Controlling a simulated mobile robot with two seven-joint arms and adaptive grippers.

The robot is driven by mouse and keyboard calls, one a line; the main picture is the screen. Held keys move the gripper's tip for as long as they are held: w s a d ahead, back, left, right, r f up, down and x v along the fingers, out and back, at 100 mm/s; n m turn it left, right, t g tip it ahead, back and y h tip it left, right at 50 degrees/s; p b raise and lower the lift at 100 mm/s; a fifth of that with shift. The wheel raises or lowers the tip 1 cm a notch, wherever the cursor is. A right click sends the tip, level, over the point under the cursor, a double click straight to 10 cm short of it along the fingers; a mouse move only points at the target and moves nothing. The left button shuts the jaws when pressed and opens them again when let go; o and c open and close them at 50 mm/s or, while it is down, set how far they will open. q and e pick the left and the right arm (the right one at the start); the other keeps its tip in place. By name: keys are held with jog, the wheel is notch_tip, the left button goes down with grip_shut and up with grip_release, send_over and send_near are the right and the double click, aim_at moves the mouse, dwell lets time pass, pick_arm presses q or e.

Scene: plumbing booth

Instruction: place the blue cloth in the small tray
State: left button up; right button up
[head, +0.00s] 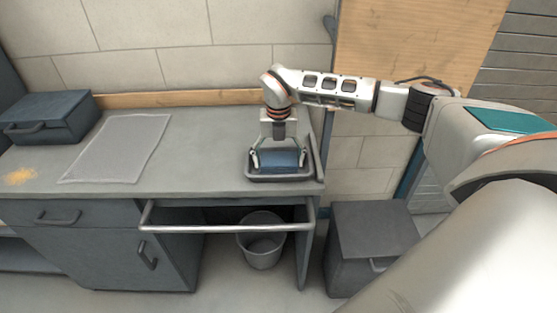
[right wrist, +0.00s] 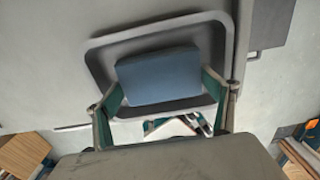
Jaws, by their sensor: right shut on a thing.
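The blue cloth (head: 281,160) is a folded block at the right end of the counter, in or just over the small dark tray (head: 254,178). My right gripper (head: 279,158) points down, with one finger at each end of the cloth, and is shut on it. In the right wrist view the cloth (right wrist: 158,76) lies between the two fingers (right wrist: 164,98), inside the outline of the tray's rim (right wrist: 120,38). Whether the cloth touches the tray floor I cannot tell. My left gripper is not in view.
The grey counter (head: 200,150) holds a flat pale sheet (head: 118,148), a dark toolbox (head: 47,118) and some orange crumbs (head: 20,176). A metal rail (head: 228,228) runs along the front. A bucket (head: 262,245) stands below, and a grey cabinet (head: 368,240) stands on the right.

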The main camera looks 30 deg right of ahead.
aim_at(279, 160)
jog(key=shift+f, duration=0.15)
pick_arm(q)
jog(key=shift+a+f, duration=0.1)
pick_arm(e)
jog(key=o, duration=1)
jog(key=shift+o, duration=0.2)
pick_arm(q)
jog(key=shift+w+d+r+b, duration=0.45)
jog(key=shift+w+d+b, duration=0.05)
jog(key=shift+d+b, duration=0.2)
pick_arm(e)
notch_tip(279, 160, up, 12)
jog(key=shift+r, duration=0.2)
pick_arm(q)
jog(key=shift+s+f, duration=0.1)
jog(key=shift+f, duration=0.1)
